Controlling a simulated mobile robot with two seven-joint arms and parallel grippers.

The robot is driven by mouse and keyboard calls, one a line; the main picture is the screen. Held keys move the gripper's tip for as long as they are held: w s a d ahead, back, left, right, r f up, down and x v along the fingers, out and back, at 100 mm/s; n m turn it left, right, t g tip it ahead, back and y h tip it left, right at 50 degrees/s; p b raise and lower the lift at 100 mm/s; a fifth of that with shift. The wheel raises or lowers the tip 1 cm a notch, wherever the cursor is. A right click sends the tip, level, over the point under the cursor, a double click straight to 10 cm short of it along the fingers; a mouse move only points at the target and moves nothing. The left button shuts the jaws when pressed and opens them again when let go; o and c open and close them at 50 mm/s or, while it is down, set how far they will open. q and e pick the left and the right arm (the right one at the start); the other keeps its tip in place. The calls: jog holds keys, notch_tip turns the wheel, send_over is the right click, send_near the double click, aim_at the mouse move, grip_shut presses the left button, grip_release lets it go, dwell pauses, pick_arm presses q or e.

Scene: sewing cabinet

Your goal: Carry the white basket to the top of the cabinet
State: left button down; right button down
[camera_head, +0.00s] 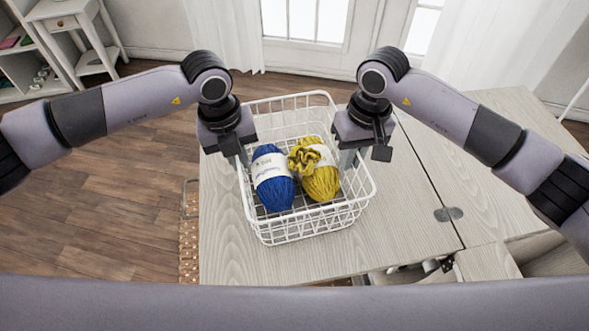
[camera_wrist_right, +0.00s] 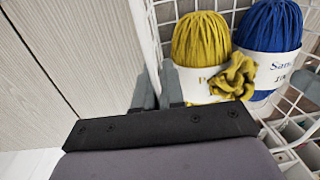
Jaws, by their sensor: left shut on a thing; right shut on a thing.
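The white wire basket (camera_head: 300,232) is upright over the light wood top of the cabinet (camera_head: 408,228). It holds a blue yarn ball (camera_head: 273,190) and a yellow yarn ball (camera_head: 322,184), both with white paper bands. My left gripper (camera_head: 242,160) is shut on the basket's left rim. My right gripper (camera_head: 348,160) is shut on its right rim. In the right wrist view, the right fingers (camera_wrist_right: 158,88) straddle the basket wall beside the yellow yarn (camera_wrist_right: 200,42). I cannot tell whether the basket's bottom touches the cabinet top.
A metal hinge (camera_head: 449,214) sits on the cabinet top to the right. An open compartment with small items shows at the cabinet's front edge. A white shelf (camera_head: 20,55) stands at the far left.

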pick_arm(q)
jog(key=shift+r, duration=0.2)
pick_arm(e)
jog(key=shift+r, duration=0.2)
